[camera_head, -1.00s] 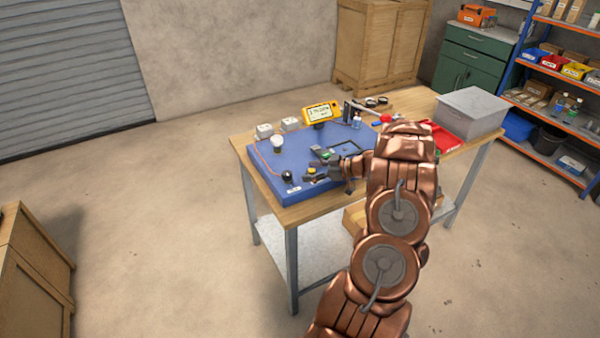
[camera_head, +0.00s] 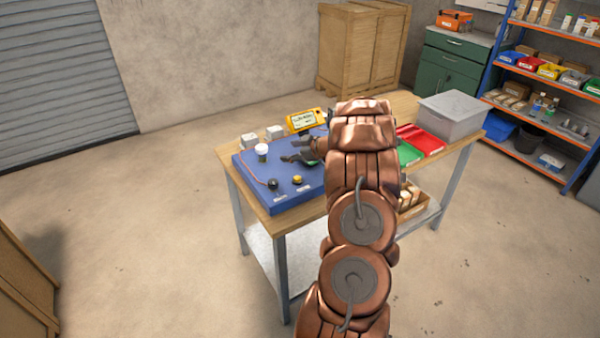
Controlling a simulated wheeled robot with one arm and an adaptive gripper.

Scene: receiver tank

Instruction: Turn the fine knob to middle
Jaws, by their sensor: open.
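A blue panel (camera_head: 254,195) lies on the workbench and carries several controls. A black knob (camera_head: 273,184) and a yellow-topped control (camera_head: 297,180) are near its front edge, and a white-capped one (camera_head: 262,150) is farther back. Small white labels sit by the front controls, too small to read, so I cannot tell which is the fine knob. My gripper (camera_head: 292,151) is open and empty, its dark fingers over the panel's right part, pointing left. A green control (camera_head: 313,163) shows just under the gripper. My arm hides the panel's right side.
A yellow meter (camera_head: 304,121) stands behind the panel, with two pale boxes (camera_head: 262,137) at its left. Green (camera_head: 409,154) and red (camera_head: 424,139) trays and a grey bin (camera_head: 452,112) are on the bench's right.

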